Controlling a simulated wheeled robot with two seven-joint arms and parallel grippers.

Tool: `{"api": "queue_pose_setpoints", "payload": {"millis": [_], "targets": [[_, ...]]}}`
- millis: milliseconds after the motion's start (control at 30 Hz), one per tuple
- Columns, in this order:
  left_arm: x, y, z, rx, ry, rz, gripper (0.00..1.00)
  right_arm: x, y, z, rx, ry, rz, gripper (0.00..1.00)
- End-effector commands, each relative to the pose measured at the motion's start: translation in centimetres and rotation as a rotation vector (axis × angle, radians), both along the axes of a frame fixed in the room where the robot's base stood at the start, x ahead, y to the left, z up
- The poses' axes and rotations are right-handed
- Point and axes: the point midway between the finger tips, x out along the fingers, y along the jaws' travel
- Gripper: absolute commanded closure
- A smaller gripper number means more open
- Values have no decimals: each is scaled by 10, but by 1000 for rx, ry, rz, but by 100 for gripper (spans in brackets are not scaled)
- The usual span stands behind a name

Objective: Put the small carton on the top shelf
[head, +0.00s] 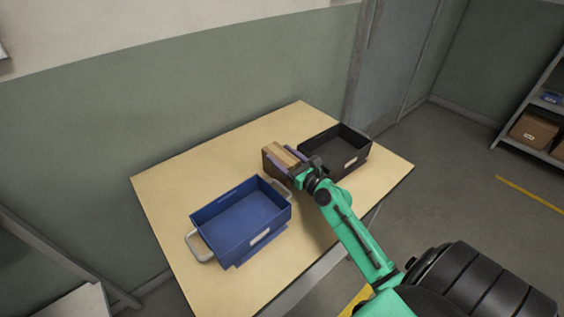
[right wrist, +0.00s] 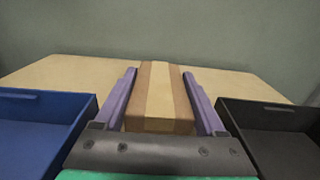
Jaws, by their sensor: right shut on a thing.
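The small carton (head: 278,156) is brown with a lighter tape band on top. It is on or just above the table, between the blue bin and the black bin; I cannot tell whether it touches the table. In the right wrist view the carton (right wrist: 159,98) lies between the two purple fingers. My right gripper (head: 290,160) is shut on it, one finger along each side. My left gripper is not in view. No top shelf can be clearly made out; part of a shelf rack (head: 548,104) shows at the right edge.
A blue bin (head: 242,240) with metal handles stands left of the carton, and a black bin (head: 348,168) stands close on its right. The wooden table (head: 165,187) is bare at its far left. A larger cardboard box (head: 533,131) sits on the rack.

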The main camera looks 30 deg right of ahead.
Motion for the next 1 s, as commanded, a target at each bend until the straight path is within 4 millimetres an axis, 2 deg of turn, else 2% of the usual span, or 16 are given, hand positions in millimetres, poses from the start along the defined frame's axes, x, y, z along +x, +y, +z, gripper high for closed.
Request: {"api": "queue_pose_setpoints", "payload": {"millis": [300,333,400,733,867,1000], "targets": [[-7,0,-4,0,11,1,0,0,0,-3,1,-3,0,100],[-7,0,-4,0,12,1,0,0,0,-4,1,-2,0,24],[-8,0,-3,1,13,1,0,0,0,-3,1,-2,0,0],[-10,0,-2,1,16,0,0,-4,-1,-1,1,0,0,0],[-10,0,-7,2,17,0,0,-25,-4,-3,0,1,0,0],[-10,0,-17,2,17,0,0,-56,-8,-5,-1,2,0,0]]}}
